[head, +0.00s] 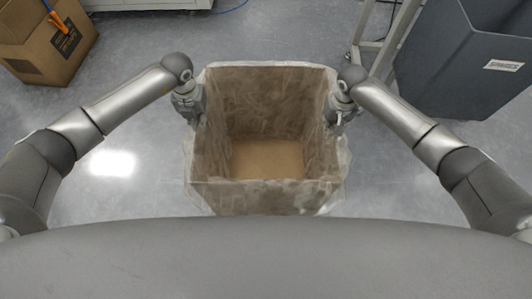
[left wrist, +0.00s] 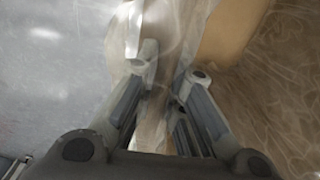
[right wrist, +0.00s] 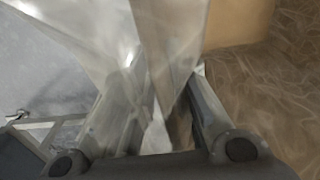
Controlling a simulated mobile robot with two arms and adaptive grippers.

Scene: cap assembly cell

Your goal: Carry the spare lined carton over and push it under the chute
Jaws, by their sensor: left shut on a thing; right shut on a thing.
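The lined carton (head: 265,192) is in the middle of the head view, upright, open at the top and empty, with a clear plastic liner folded over its rim. My left gripper (head: 196,112) is shut on the carton's left wall; in the left wrist view the wall and liner (left wrist: 160,92) run between its fingers. My right gripper (head: 335,108) is shut on the right wall; in the right wrist view the liner (right wrist: 165,45) covers part of its fingers. The chute cannot be made out. Whether the carton touches the floor cannot be told.
A dark grey bin (head: 455,75) with a white label stands close on the right. Another cardboard box (head: 45,50) with an orange item stands at the far left. A metal frame leg (head: 385,40) and a light machine base are at the back. Floor is clear left of the carton.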

